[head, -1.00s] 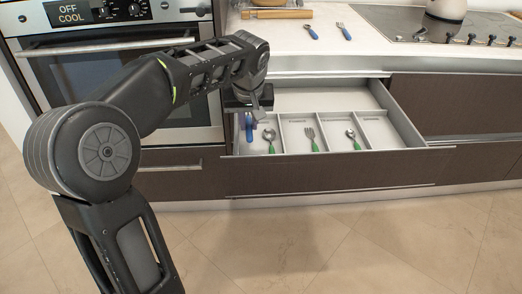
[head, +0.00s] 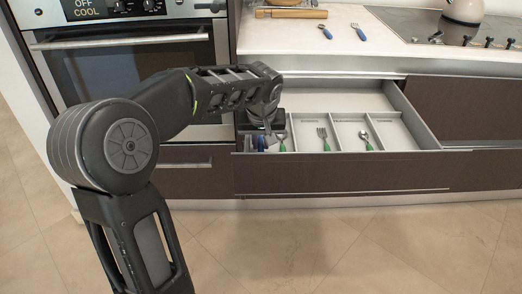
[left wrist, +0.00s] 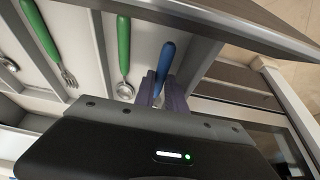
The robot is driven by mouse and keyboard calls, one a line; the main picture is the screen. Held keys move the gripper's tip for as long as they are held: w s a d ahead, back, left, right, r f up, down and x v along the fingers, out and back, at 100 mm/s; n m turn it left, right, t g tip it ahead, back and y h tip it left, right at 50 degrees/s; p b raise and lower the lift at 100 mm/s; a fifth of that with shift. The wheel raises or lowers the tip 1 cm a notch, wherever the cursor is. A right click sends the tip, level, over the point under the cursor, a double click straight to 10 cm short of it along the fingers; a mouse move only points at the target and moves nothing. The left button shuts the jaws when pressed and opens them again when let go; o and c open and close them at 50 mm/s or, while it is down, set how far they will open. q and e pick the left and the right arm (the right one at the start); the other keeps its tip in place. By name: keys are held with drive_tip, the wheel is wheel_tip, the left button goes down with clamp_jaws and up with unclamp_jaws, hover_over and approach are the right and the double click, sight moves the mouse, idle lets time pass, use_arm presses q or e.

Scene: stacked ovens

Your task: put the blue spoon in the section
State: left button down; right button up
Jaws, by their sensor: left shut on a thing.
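The open drawer (head: 345,157) holds a divided tray (head: 334,121). My left gripper (left wrist: 163,92) is at its leftmost section, shut on the blue spoon (left wrist: 166,62). The blue handle points away from the fingers; its bowl is hidden by the gripper. In the head view the left gripper (head: 262,132) is down inside the drawer, and only a little blue shows below it. A green-handled spoon (left wrist: 124,52) lies beside the blue one. It also shows in the head view (head: 282,141). I cannot tell whether the blue spoon touches the tray floor.
A green-handled fork (head: 324,138) and another green-handled spoon (head: 366,139) lie in the sections to the right. Two blue-handled utensils (head: 325,31) (head: 358,31) lie on the white counter (head: 290,38). The oven (head: 130,70) is left of the drawer. The drawer's front wall stands close to the gripper.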

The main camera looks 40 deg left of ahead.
sight(261, 147)
use_arm(q)
drive_tip(key=shift+f, duration=1.4)
drive_tip(key=shift+f+b, duration=0.25)
drive_tip(key=shift+b, duration=0.15)
drive_tip(key=c, duration=1.6)
unclamp_jaws()
drive_tip(key=shift+r, duration=0.1)
drive_tip(key=shift+c, duration=0.2)
drive_tip(key=shift+r, duration=0.1)
drive_tip(key=shift+r+p, duration=0.2)
drive_tip(key=shift+p, duration=0.2)
drive_tip(key=p+v, duration=0.2)
drive_tip(key=v, duration=0.9)
drive_tip(key=shift+s+d+r, duration=0.15)
drive_tip(key=shift+d+r, duration=0.05)
drive_tip(key=shift+r, duration=0.15)
